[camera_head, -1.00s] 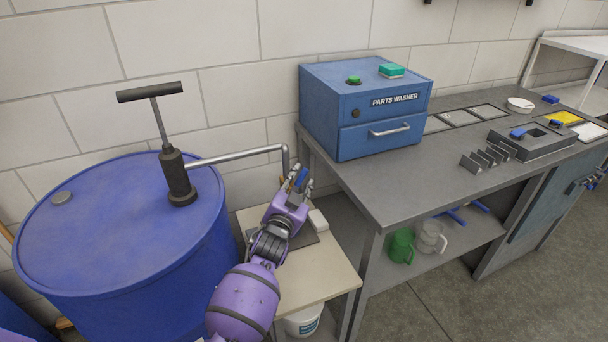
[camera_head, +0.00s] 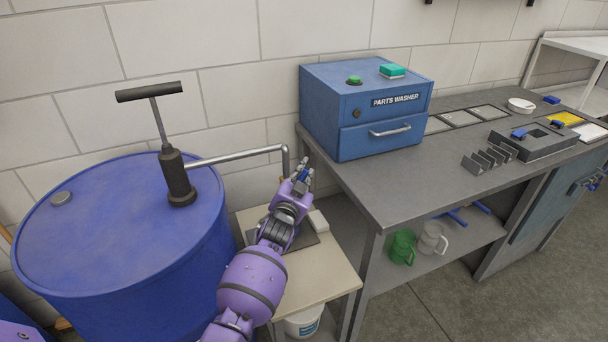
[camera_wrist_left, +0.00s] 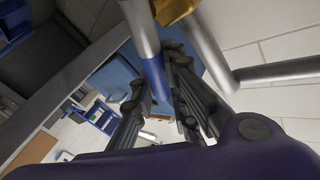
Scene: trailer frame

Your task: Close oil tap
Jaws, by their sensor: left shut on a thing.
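A blue drum (camera_head: 110,235) stands at the left with a hand pump (camera_head: 176,178) on its lid. A grey pipe (camera_head: 235,158) runs right from the pump and bends down behind my left gripper. My left gripper (camera_head: 301,176) is at the pipe's end, shut on the tap lever. In the left wrist view, the lever's blue grip (camera_wrist_left: 155,77) lies between the two fingers (camera_wrist_left: 157,100). A brass fitting (camera_wrist_left: 174,9) and the grey pipe (camera_wrist_left: 207,50) show beside it. The gripper hides most of the tap in the head view. My right gripper is not in view.
A small light table (camera_head: 322,272) with a dark tray (camera_head: 303,240) stands below the gripper. A white bucket (camera_head: 303,321) is under it. The grey workbench (camera_head: 400,185) with the blue parts washer (camera_head: 365,105) is close on the right. A wall is behind.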

